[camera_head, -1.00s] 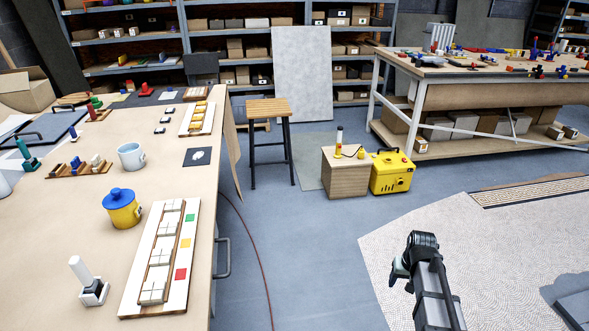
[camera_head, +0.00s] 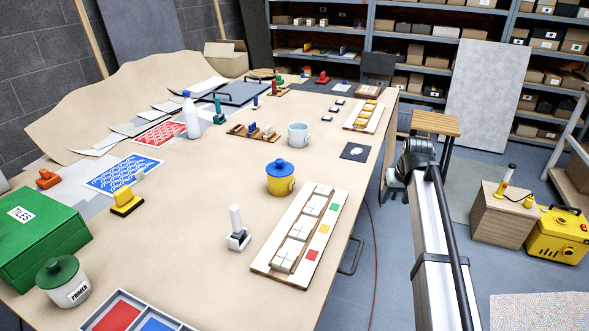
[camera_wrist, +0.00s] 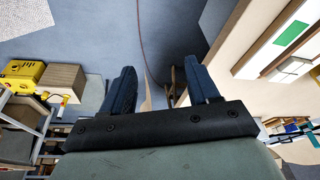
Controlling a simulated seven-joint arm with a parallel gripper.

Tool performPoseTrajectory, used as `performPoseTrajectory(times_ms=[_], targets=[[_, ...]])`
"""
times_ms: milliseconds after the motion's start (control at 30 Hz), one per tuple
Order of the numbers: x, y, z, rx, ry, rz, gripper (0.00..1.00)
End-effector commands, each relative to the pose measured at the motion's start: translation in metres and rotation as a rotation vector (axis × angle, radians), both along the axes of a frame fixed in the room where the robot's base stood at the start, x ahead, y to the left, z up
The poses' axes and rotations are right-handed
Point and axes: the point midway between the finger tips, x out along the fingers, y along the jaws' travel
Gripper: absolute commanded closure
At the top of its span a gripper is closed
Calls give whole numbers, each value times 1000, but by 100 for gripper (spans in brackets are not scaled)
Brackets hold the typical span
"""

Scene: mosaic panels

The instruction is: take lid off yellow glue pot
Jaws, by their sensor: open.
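The yellow glue pot (camera_head: 281,184) stands upright on the table, left of the tile board in the head view. Its blue lid (camera_head: 280,168) with a round knob sits on top. My gripper (camera_head: 394,181) is beyond the table's right edge, well to the right of the pot and apart from it. In the wrist view my gripper (camera_wrist: 160,88) shows two dark blue fingers spread apart with nothing between them. The floor and a red cable lie behind them. The pot is not recognisable in the wrist view.
A primer pot (camera_head: 63,283) and green box (camera_head: 40,236) stand front left. A stool (camera_head: 436,124) stands beside the table. Table left of the glue pot is fairly clear.

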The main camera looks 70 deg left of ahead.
Motion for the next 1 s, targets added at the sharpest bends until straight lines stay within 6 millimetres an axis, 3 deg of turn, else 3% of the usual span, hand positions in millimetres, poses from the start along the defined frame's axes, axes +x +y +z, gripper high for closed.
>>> performPoseTrajectory(times_ms=[33, 300, 533, 633, 767, 1000], targets=[[-21, 30, 19, 10, -6, 42, 40], [-143, 136, 105, 55, -24, 236, 40], [-237, 188, 164, 84, -35, 364, 40], [-260, 198, 179, 92, -36, 393, 40], [-274, 204, 186, 95, -37, 411, 40], [-276, 211, 168, 93, -36, 413, 40]])
